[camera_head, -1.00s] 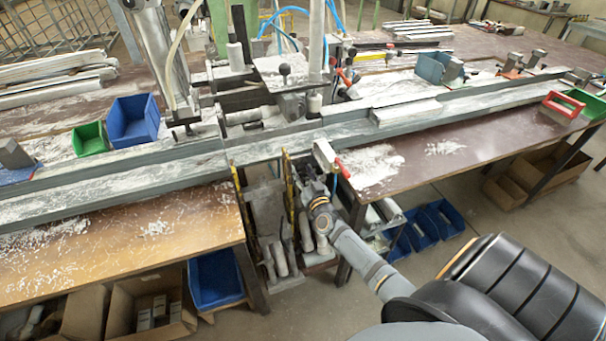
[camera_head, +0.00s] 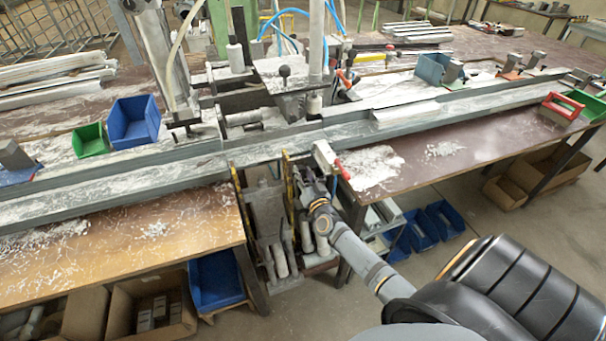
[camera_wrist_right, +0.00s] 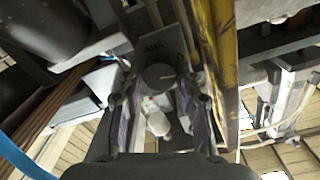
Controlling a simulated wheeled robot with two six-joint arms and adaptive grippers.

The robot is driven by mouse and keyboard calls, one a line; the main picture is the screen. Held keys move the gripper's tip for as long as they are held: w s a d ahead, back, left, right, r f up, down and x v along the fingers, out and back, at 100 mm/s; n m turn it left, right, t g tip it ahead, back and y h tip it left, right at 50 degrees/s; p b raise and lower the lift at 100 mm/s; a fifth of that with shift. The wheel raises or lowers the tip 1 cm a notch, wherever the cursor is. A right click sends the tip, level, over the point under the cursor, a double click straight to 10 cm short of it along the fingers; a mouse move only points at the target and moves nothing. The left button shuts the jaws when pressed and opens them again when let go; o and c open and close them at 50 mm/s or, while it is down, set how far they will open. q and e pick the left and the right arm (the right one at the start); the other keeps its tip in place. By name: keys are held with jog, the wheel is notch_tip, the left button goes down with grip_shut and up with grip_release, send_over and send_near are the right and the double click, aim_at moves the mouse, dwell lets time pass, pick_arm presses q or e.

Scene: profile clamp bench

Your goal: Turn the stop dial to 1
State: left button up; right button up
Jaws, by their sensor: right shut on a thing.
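The stop dial (camera_wrist_right: 158,75) is a round grey knob on a grey plate (camera_wrist_right: 155,42) in the right wrist view. The plate bears small lettering that looks upside down here. A pale mark shows on the right part of the dial's face; I cannot read a number. My right gripper (camera_wrist_right: 159,92) is shut on the dial, one finger on each side. In the head view my right gripper (camera_head: 304,178) is under the front edge of the clamp bench, between the two tables, and the dial is hidden there. My left gripper is not in view.
A yellow upright (camera_wrist_right: 220,55) stands close to the right of the gripper in the wrist view. Blue bins (camera_head: 420,228) stand below the right table.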

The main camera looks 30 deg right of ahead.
jog(key=m, duration=0.4)
jog(key=shift+m, duration=0.3)
jog(key=m, duration=0.4)
jog(key=shift+f+m, duration=0.1)
jog(key=shift+m, duration=0.3)
jog(key=shift+b, duration=0.3)
jog(key=o, duration=0.9)
jog(key=v, duration=1.2)
